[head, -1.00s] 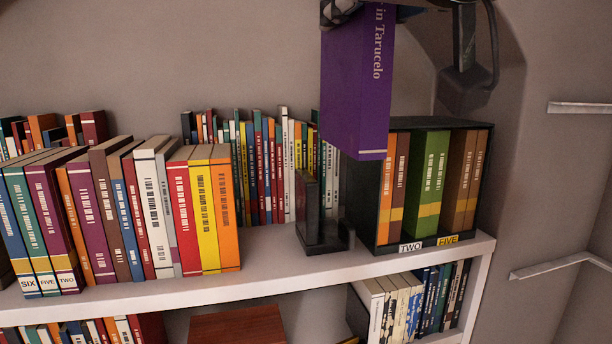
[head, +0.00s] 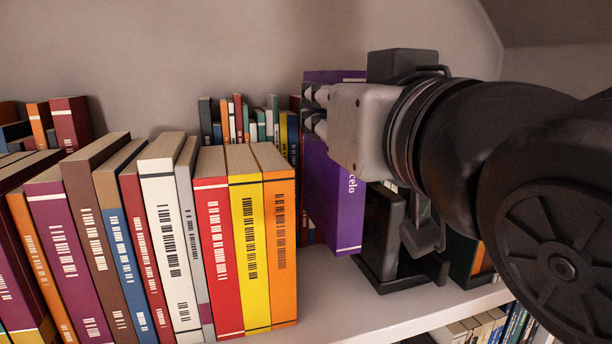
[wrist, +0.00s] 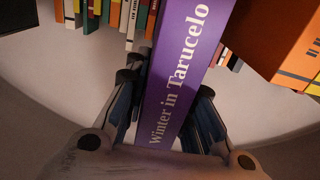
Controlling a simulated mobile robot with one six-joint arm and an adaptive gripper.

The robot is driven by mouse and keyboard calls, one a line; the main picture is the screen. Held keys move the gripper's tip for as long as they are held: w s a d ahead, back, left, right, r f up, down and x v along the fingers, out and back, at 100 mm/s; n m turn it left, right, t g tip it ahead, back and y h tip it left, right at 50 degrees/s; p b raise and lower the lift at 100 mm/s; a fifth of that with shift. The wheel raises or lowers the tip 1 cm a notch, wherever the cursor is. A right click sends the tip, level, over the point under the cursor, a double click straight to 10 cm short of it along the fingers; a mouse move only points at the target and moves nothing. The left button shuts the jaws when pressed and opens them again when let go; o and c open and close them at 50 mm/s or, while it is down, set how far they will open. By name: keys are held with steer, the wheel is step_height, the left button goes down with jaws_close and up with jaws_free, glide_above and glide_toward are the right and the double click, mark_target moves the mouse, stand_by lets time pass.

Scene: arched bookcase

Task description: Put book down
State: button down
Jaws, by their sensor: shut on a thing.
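The purple book "Winter in Tarucelo" (head: 321,195) stands upright just right of the orange book (head: 281,250) and left of the black bookend (head: 380,235). A gap shows between it and the orange book. I cannot tell whether its lower edge touches the shelf (head: 325,290). My gripper (head: 315,112) is shut on the upper part of this book. In the wrist view, the purple book (wrist: 185,75) lies between the two fingers (wrist: 168,105), its white title readable. My arm hides part of the book and bookend.
A row of upright books, including a yellow one (head: 248,245) and a red one (head: 219,250), fills the left of the shelf. Smaller books (head: 245,120) stand behind. The black book box (head: 470,262) is mostly hidden by my arm at right.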

mark_target(329, 180)
steer(key=shift+w+a+f+b, duration=0.1)
steer(key=shift+f+b, duration=0.65)
steer(key=shift+f, duration=1.2)
steer(key=shift+w+f+b, duration=0.1)
steer(key=shift+f+b, duration=0.6)
steer(key=shift+f, duration=1.25)
steer(key=shift+s, duration=0.1)
steer(key=shift+f, duration=0.2)
steer(key=c, duration=1.4)
jaws_free()
steer(key=shift+o, duration=0.2)
steer(key=shift+r, duration=0.1)
